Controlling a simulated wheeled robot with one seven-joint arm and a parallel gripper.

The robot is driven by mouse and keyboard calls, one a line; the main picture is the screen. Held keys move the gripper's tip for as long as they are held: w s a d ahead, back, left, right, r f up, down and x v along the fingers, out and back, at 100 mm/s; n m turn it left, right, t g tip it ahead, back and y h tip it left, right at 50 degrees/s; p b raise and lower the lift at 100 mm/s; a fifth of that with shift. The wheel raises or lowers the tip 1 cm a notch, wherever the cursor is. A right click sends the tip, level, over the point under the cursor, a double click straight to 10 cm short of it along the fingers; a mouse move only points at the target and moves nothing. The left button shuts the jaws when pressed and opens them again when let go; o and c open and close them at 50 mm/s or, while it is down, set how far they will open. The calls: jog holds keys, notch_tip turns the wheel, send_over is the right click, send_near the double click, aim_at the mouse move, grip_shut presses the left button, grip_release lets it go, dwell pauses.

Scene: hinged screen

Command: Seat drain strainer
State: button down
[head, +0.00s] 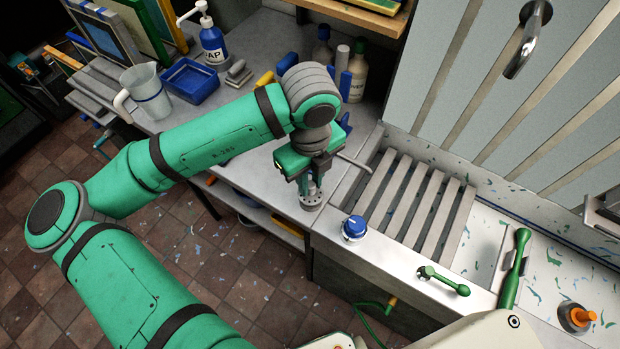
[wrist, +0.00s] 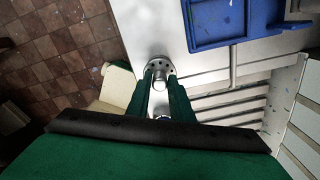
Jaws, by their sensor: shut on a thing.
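My gripper (head: 312,178) points down over the right end of the grey bench, close to the sink unit. It is shut on the strainer (head: 311,201), a small round metal piece with holes and an upright knob. In the wrist view the strainer (wrist: 154,66) shows its holed rim just beyond my two green fingers (wrist: 160,84). I cannot tell whether its underside touches the surface or hangs just above it. I cannot make out a drain opening in either view.
A slatted rack (head: 416,205) lies right of my gripper, with a blue knob (head: 355,228) in front. A blue tray (head: 190,80), a jug (head: 146,91) and a soap bottle (head: 212,42) stand at the bench's back left.

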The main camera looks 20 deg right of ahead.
aim_at(310, 183)
jog(key=shift+f, duration=1.3)
jog(key=c, duration=1.5)
grip_release()
jog(key=shift+r, duration=0.15)
notch_tip(310, 183, up, 11)
jog(key=shift+f, duration=0.2)
